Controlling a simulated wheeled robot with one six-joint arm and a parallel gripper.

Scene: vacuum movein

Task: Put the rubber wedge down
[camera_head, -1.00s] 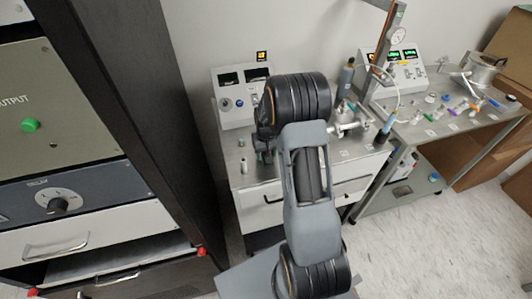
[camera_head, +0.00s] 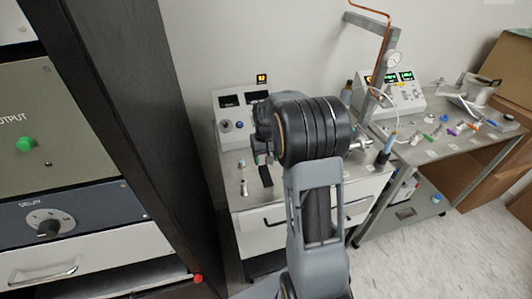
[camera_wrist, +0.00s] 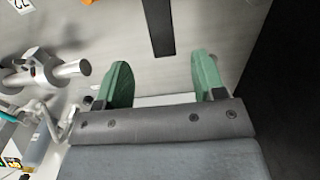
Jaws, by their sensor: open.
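The rubber wedge appears to be the dark, narrow strip (camera_head: 266,176) lying on the grey top of the left bench, below and in front of my gripper. It also shows in the wrist view as a black strip (camera_wrist: 161,28) at the top, beyond the fingertips and apart from them. My gripper (camera_wrist: 163,78) has two green finger pads spread wide, with nothing between them. In the head view my wrist and arm hide most of the gripper.
A control box (camera_head: 241,120) stands at the back of the left bench (camera_head: 245,204). A small metal post (camera_head: 243,187) stands left of the wedge. Metal pipe fittings (camera_wrist: 45,75) lie left in the wrist view. A dark cabinet (camera_head: 110,120) rises close on the left.

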